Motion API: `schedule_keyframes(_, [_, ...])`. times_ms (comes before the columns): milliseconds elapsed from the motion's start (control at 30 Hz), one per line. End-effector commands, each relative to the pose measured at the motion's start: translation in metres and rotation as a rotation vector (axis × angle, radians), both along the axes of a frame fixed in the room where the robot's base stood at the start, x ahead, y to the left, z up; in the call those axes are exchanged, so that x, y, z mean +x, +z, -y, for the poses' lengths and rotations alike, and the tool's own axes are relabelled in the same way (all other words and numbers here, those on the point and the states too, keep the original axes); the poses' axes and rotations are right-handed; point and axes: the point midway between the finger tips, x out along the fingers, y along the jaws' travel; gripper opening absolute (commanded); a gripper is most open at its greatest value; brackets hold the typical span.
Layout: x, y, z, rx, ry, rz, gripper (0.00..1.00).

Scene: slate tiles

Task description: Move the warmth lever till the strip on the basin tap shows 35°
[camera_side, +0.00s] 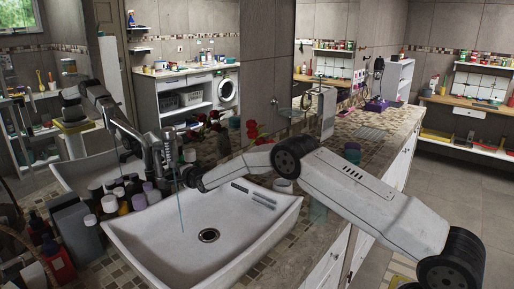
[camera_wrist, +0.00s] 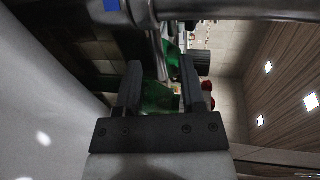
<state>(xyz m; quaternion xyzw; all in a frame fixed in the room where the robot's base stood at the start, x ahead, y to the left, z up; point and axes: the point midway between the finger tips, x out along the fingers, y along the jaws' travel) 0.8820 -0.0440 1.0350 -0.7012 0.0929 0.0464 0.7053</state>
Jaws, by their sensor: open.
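The chrome basin tap (camera_side: 155,150) stands at the back of the white basin (camera_side: 262,222). A thin bluish stream (camera_side: 181,212) falls from it toward the drain. My gripper (camera_side: 190,176) is close beside the tap, small and dark in the side view. In the wrist view my gripper (camera_wrist: 161,68) is open, its two fingers apart. A slim metal bar (camera_wrist: 156,50), perhaps the warmth lever, shows between the fingers; I cannot tell if they touch it. A thick metal tube (camera_wrist: 235,10) crosses the top, with a blue patch (camera_wrist: 112,5), perhaps the strip. No figure on it is readable.
Several bottles (camera_side: 110,205) crowd the basin's left side. Red flowers (camera_side: 252,130) stand behind my arm; red also shows in the wrist view (camera_wrist: 208,95). A green glassy object (camera_wrist: 158,97) lies beyond the fingers. The basin's bowl is free of objects.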

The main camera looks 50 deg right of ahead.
Motion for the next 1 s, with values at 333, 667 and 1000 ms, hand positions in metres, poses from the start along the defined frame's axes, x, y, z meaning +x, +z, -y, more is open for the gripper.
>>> schedule_keyframes(333, [0.0004, 0.0, 0.0, 0.0, 0.0, 0.0, 0.35])
schedule_keyframes(667, [0.0003, -0.0001, -0.0001, 0.0, 0.0, 0.0, 0.0])
schedule_keyframes(1000, [0.0003, -0.0002, -0.0001, 0.0, 0.0, 0.0, 0.0])
